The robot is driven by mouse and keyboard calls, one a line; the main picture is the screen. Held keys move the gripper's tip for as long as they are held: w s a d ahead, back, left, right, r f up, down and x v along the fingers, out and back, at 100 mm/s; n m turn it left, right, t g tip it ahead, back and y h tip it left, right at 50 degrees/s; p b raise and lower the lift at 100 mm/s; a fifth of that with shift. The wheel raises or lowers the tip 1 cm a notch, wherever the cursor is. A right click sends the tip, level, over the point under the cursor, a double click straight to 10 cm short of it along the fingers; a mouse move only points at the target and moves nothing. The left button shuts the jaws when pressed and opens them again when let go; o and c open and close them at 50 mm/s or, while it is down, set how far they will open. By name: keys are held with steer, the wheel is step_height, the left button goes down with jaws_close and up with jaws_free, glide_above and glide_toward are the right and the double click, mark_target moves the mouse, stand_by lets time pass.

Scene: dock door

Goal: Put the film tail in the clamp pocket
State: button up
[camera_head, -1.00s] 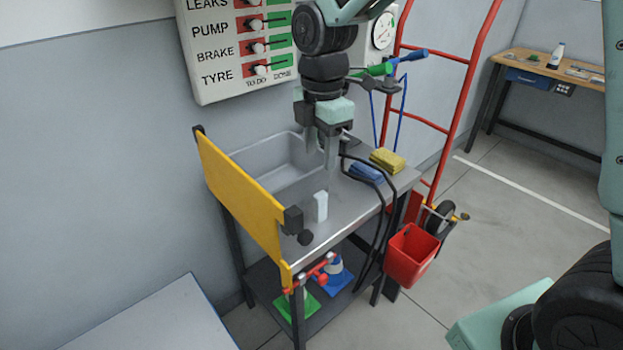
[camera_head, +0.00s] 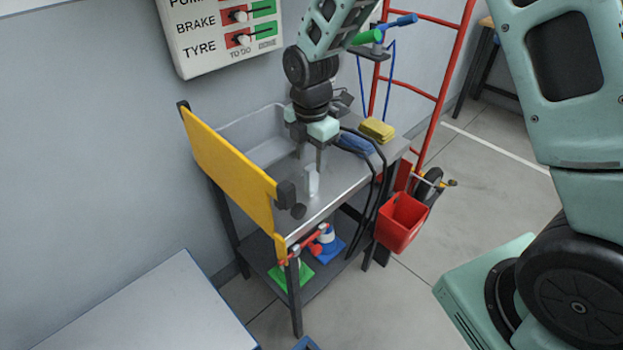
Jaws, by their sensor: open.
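I cannot make out a film tail or a clamp pocket for certain. A small white upright block (camera_head: 311,182) stands on the grey bench top (camera_head: 325,198) of a sink bench. My gripper (camera_head: 313,162) points down directly over this block, fingers open. Its fingertips are at or just above the block's top; I cannot tell whether they touch it. A yellow panel (camera_head: 228,170) stands along the bench's left edge, with a black block (camera_head: 285,194) at its near end and a dark round knob (camera_head: 298,211) beside it.
Blue (camera_head: 355,144) and yellow (camera_head: 377,130) sponges lie behind my gripper, near black hoses. A red bucket (camera_head: 401,222) hangs at the bench's right side, by a red hand truck (camera_head: 437,98). A pale table (camera_head: 150,308) is at front left.

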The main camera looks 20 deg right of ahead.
mark_target(311, 167)
steer(key=f, duration=0.5)
steer(key=shift+s+f+p, duration=0.1)
steer(key=shift+s+p, duration=0.15)
steer(key=shift+p, duration=0.05)
jaws_close()
